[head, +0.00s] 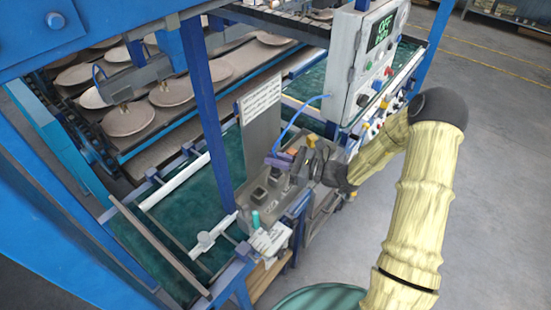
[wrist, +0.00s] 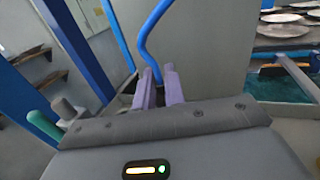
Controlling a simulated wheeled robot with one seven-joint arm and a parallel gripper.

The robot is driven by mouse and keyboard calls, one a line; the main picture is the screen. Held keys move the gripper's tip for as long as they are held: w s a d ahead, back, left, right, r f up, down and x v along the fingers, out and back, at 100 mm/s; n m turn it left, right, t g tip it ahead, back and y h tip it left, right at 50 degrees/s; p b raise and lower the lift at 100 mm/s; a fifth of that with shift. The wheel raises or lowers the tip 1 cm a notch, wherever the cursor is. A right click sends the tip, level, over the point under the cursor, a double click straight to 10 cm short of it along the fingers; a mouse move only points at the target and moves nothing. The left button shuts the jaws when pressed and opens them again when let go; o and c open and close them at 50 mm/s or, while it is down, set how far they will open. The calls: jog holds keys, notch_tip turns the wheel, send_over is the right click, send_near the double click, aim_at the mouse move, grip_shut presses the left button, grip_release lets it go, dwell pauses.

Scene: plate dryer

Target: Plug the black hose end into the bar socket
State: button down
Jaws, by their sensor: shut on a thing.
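My gripper (head: 277,158) is over the grey shelf beside the upright grey panel. Its two purple fingers also show in the wrist view (wrist: 159,86), shut with a narrow gap. A blue hose (head: 296,122) runs from the control box down to the fingers. In the wrist view the hose (wrist: 143,38) bends down to the fingertips. The black end held there is mostly hidden by the fingers. Dark blocks (head: 259,194) stand on the shelf below and left of the gripper. I cannot tell which part is the bar socket, or whether the hose end touches it.
The grey panel (head: 260,125) with a white label stands behind the gripper. The control box (head: 363,70) with buttons and a green display is to the right. A blue post (head: 207,105) rises at left. A teal-topped item (head: 255,219) stands at the shelf's front. Plates (head: 172,90) lie on racks behind.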

jog(key=shift+f, duration=0.25)
jog(key=c, duration=1.4)
grip_release()
jog(key=shift+d, duration=0.15)
jog(key=b+v, duration=0.4)
jog(key=v, duration=1.3)
jog(key=shift+s+b, duration=0.1)
jog(key=shift+b, duration=0.25)
jog(key=shift+f, duration=0.1)
